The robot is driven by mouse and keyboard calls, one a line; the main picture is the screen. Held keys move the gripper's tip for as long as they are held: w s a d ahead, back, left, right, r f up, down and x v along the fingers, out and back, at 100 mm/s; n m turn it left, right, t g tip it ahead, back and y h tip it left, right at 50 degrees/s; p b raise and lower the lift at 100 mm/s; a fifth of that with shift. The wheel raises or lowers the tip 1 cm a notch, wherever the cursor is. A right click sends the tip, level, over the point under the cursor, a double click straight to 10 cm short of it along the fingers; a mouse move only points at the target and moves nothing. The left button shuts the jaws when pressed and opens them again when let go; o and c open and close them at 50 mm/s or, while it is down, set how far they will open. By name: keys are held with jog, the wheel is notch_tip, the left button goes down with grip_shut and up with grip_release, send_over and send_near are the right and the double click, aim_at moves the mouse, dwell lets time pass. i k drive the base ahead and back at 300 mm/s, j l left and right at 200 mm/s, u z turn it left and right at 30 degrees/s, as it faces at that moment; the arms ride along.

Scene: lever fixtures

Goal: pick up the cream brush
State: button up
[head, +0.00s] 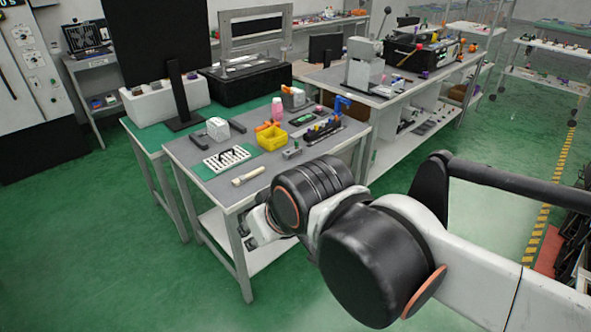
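The cream brush (248,176) lies flat near the front edge of the grey workbench (196,174), in the head view. Its handle points to the right and its wider end is at the left. My gripper (250,240) is in front of the bench, lower than the brush and apart from it. My arm hides most of the gripper, so I cannot make out whether its fingers are open or shut.
Close by on the bench are a white rack (227,158), a yellow bin (271,138), a grey device (218,129) and a small grey block (292,152). A monitor (178,90) stands behind. Bare bench top surrounds the brush. Green floor is clear at left.

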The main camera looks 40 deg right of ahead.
aim_at(243, 179)
jog(key=i+l+z, duration=0.25)
jog(key=i+z, duration=0.2)
jog(key=i+l+z, duration=0.1)
jog(key=i+z, duration=0.35)
jog(key=i, duration=0.15)
